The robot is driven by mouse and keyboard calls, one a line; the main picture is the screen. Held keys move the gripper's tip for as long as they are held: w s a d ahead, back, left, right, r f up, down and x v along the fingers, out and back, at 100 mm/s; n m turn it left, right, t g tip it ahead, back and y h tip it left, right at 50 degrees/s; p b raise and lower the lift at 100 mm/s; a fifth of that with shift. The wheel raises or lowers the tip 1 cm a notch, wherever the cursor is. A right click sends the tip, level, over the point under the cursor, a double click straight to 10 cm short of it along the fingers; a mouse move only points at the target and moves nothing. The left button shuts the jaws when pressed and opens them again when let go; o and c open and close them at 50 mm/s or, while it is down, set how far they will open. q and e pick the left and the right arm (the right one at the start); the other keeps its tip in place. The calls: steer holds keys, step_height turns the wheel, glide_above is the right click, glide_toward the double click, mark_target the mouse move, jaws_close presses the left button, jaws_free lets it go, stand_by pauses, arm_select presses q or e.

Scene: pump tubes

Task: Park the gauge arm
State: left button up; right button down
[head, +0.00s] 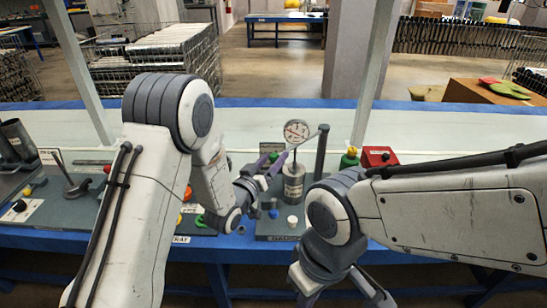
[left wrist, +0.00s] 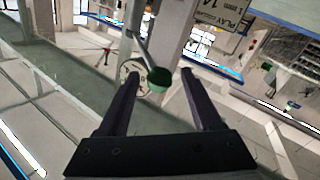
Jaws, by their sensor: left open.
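The gauge arm (head: 310,138) is a thin bar from a dark upright post (head: 321,155) to a round white dial (head: 296,131). The dial stands above a grey cylinder (head: 294,185). My left gripper (head: 275,157) is open just left of the dial, its fingers pointing toward it. In the left wrist view, the open fingers (left wrist: 158,82) have a green round end (left wrist: 158,79) showing between them, with the dial's rim (left wrist: 132,72) partly behind. I cannot tell whether they touch anything. My right gripper (head: 342,291) is at the bottom edge, fingers spread, tips partly cut off.
A red box (head: 379,156) and a green-and-yellow item (head: 349,159) stand right of the post. A lever (head: 73,186) and dark cylinders (head: 17,141) are at the left. The pale strip of table (head: 440,130) behind is clear.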

arm_select(q)
steer(key=shift+w+d, duration=0.25)
steer(key=shift+w, duration=0.25)
steer(key=c, duration=1)
jaws_close()
steer(key=shift+a, duration=0.15)
